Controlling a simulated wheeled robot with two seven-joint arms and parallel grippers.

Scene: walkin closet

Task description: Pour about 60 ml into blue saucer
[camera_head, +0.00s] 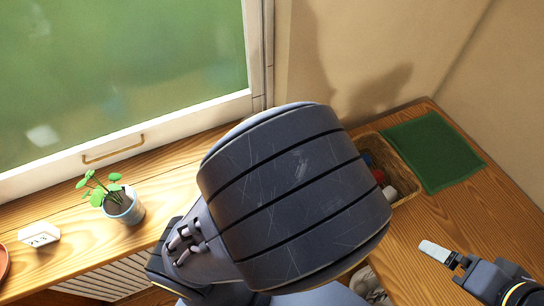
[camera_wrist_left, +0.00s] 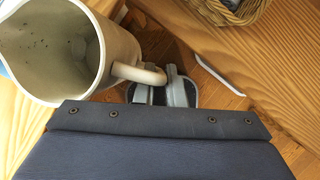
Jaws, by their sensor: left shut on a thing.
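A cream pitcher (camera_wrist_left: 110,40) fills the upper left of the left wrist view, its mouth facing the camera. Dark specks show inside; I cannot tell how much liquid it holds. My left gripper (camera_wrist_left: 165,92) is shut on the pitcher's handle (camera_wrist_left: 140,74). In the head view, my own dark arm link covers the middle and hides the left gripper and pitcher. The blue saucer is not clearly visible; a sliver of blue shows at the left edge of the wrist view. My right gripper (camera_head: 437,252) is at the lower right, over the wood; its opening is unclear.
A potted plant (camera_head: 123,207) and a white socket block (camera_head: 39,235) stand on the wooden surface at left, below the window. A wicker basket (camera_head: 408,188) with several items sits right of my arm, beside a green mat (camera_head: 433,150).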

